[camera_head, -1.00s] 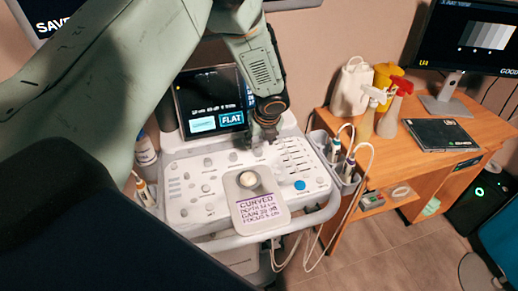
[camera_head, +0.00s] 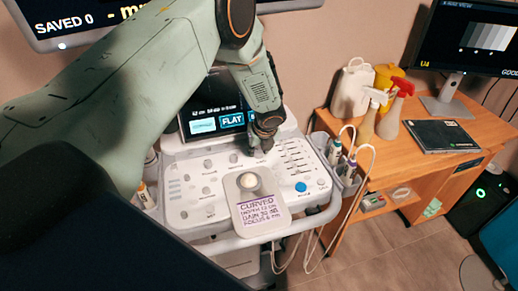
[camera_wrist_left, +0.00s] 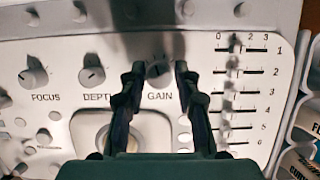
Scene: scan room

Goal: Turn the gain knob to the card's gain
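The gain knob (camera_wrist_left: 159,72) is a small grey knob above the printed word GAIN in the left wrist view. My left gripper (camera_wrist_left: 154,72) is open, with one dark finger on each side of the knob; I cannot tell whether either touches it. In the head view my left gripper (camera_head: 260,148) is low over the upper part of the white console panel (camera_head: 190,213) and hides the knob. The card (camera_head: 262,212) lies at the panel's front, headed CURVED, with depth, gain and focus lines; its gain figure is too small to read surely. My right gripper is not in view.
The depth knob (camera_wrist_left: 92,75) and focus knob (camera_wrist_left: 33,77) are left of the gain knob. A slider bank (camera_wrist_left: 235,90) is close on its right. The console screen (camera_head: 215,112) stands behind. Probes in holders (camera_head: 340,158) hang at the right.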

